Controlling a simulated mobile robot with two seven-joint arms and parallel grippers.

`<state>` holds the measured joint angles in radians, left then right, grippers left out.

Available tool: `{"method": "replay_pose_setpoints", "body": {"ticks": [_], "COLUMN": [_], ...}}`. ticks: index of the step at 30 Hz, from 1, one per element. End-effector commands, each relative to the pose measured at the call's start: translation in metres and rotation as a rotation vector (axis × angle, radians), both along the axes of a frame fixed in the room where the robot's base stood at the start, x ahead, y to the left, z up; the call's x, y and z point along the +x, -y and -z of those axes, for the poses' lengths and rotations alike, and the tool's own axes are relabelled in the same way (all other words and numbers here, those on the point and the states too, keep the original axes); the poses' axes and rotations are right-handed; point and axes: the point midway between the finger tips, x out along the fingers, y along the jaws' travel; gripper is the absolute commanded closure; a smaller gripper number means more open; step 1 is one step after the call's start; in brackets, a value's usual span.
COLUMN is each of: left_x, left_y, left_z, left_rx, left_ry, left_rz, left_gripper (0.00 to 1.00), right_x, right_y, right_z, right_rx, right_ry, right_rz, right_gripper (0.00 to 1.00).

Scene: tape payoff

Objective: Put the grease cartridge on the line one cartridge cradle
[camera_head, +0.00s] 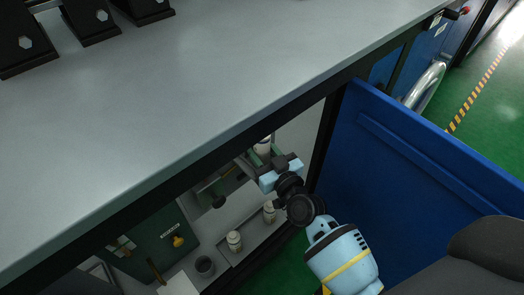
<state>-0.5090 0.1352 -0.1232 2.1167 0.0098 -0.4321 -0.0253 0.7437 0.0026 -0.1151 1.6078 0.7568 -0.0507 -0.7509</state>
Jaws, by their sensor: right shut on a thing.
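My right gripper (272,163) reaches in under the grey bench top and is shut on a pale cylinder (263,146), which appears to be the grease cartridge. Only part of it shows; the gripper and the bench edge hide the rest. My left gripper is not in view.
The bench top (220,85) overhangs the work area, with black bolted brackets (90,20) at its far left. Two pale bottles (234,240) (269,211), a dark cup (204,266) and a green box (155,243) are below. A blue panel (420,150) stands at right.

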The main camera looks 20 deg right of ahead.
Motion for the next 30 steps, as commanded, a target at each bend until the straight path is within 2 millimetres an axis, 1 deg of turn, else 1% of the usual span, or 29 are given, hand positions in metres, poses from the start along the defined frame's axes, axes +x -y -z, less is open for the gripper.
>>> {"method": "replay_pose_setpoints", "body": {"ticks": [4,5,9,17,20,23,25,30], "left_x": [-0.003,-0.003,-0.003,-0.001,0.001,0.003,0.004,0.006], "left_y": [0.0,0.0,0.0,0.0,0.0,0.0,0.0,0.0], "left_z": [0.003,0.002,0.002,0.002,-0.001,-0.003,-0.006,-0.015], "left_rx": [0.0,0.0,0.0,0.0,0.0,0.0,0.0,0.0], "left_ry": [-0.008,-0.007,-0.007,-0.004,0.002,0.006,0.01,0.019], "left_rz": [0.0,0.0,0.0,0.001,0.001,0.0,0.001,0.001], "left_gripper": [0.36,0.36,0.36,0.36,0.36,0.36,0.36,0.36], "right_x": [0.0,0.0,0.0,0.0,0.0,-0.009,-0.02,-0.054], "right_y": [0.0,0.0,0.0,0.0,0.0,0.002,0.003,0.008], "right_z": [0.004,0.004,0.003,0.003,-0.001,-0.001,0.0,-0.001], "right_rx": [0.0,0.0,0.0,0.0,0.001,-0.001,-0.002,-0.002], "right_ry": [0.001,-0.001,0.0,0.0,0.001,-0.001,-0.002,-0.003], "right_rz": [0.0,0.0,0.0,0.0,0.0,0.0,0.0,-0.001], "right_gripper": [0.89,0.58,0.4,0.39,0.39,0.39,0.39,0.39]}}
